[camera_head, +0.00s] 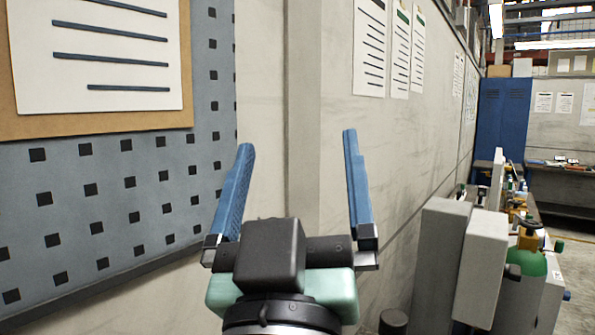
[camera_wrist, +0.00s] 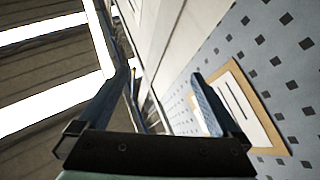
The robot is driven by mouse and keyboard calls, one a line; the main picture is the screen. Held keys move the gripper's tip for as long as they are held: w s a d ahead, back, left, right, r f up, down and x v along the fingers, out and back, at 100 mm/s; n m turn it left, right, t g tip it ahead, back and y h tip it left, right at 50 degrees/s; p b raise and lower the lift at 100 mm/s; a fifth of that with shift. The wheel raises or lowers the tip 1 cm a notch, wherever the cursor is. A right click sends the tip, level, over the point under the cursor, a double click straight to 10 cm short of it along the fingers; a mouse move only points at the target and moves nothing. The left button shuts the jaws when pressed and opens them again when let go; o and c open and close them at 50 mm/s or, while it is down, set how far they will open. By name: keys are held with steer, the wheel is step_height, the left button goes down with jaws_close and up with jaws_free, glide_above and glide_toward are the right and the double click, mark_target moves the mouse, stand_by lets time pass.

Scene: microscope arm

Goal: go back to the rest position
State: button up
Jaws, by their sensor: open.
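My gripper (camera_head: 297,180) is raised in the middle of the head view, with its two blue fingers pointing up and spread wide apart. It is open, and nothing is between the fingers. A pale wall stands behind it. In the wrist view my gripper (camera_wrist: 165,105) also shows both fingers apart and empty, with the view tilted toward the ceiling lights and the wall. No microscope shows in either view.
A grey perforated panel (camera_head: 105,195) with a framed notice (camera_head: 95,60) is close on the left. A blue locker (camera_head: 502,118) and a bench (camera_head: 560,172) are farther back.

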steer(key=s+r+m+t+y, duration=0.1)
steer(key=s+r+t, duration=0.1)
steer(key=s+r, duration=0.3)
steer(key=shift+s+r+t+y, duration=0.3)
steer(key=shift+s+r+y, duration=0.1)
steer(key=shift+s, duration=0.1)
steer(key=shift+d, duration=0.1)
